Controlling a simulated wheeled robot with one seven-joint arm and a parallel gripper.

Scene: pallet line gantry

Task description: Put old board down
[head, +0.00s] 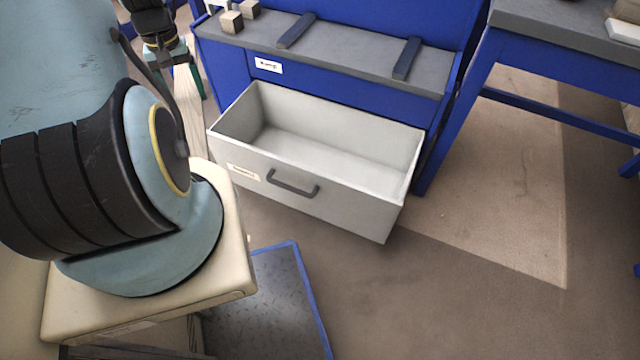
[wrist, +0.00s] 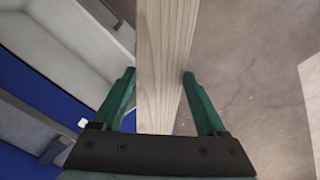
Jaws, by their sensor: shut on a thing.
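The old board is a long, pale wooden plank. In the wrist view the board (wrist: 165,60) runs between the two green fingers of my gripper (wrist: 159,75), which is shut on it. In the head view my gripper (head: 183,72) is at the upper left, beside the blue bench, with part of the board (head: 187,105) showing below it. My own arm and body hide much of the board there, and its ends cannot be made out.
An open, empty grey drawer (head: 300,205) sticks out from the blue bench (head: 350,92). Two dark bars and small wooden blocks (head: 231,22) lie on its top. A blue-edged dark plate (head: 270,300) is on the floor. Floor right of the drawer (head: 470,280) is clear. Another blue table (head: 560,40) stands right.

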